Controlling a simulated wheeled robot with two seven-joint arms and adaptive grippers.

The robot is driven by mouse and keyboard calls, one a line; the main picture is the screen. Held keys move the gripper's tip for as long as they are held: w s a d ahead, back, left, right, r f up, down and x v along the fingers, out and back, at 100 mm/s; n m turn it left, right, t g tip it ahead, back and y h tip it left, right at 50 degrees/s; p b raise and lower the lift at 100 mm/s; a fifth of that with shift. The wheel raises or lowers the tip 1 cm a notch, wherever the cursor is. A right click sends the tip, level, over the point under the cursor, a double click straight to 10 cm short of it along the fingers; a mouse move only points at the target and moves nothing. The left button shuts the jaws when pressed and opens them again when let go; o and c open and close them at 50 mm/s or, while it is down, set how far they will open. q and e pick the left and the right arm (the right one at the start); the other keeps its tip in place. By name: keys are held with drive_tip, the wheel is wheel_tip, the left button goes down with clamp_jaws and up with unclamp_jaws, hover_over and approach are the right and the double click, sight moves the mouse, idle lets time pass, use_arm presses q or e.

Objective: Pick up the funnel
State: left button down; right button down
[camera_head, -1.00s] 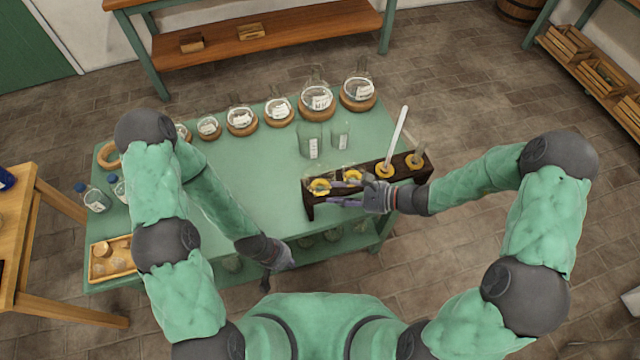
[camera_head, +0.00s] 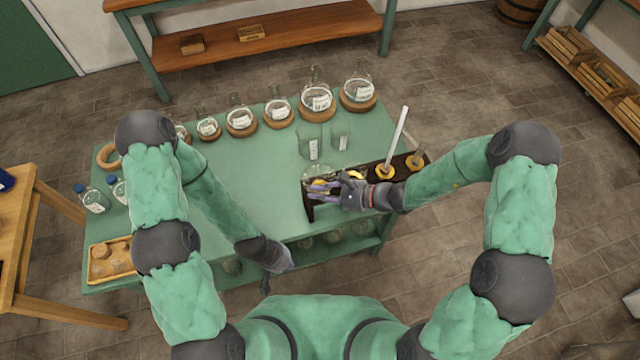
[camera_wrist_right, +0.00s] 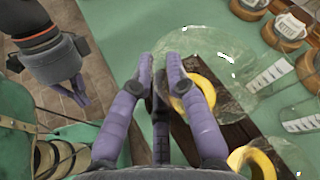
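The funnel, a clear glass cone (camera_wrist_right: 215,50), sits at the left end of the dark wooden rack, above a yellow ring (camera_wrist_right: 198,95); it shows only faintly in the head view (camera_head: 318,171). My right gripper (camera_head: 312,191) is at that end of the rack. In the right wrist view its purple fingers (camera_wrist_right: 160,62) are a little apart, with the glass edge between or just behind their tips; contact is unclear. My left gripper (camera_head: 267,284) hangs by the table's front edge, away from the funnel; its finger opening is unclear.
The rack (camera_head: 310,212) has more yellow rings and an upright white rod (camera_head: 398,132). Two clear beakers (camera_head: 311,142) stand just behind it. Round flasks on cork rings (camera_head: 242,122) line the table's back. The green tabletop's middle (camera_head: 240,175) is clear.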

drive_tip(key=shift+r, duration=0.1)
idle(0.3)
wheel_tip(320, 180, up, 9)
drive_tip(key=shift+r+p, duration=0.2)
drive_tip(key=shift+p, duration=0.6)
drive_tip(key=shift+w+d+f+y+b, duration=0.1)
drive_tip(key=shift+f+y+b, duration=0.2)
drive_tip(key=shift+f+b, duration=0.7)
drive_tip(key=shift+r, duration=0.1)
drive_tip(key=shift+b, duration=0.3)
drive_tip(key=shift+f+b, duration=1.25)
drive_tip(key=shift+f, duration=0.3)
drive_tip(key=shift+f+b, duration=1.45)
drive_tip(key=shift+f, duration=0.2)
idle(1.8)
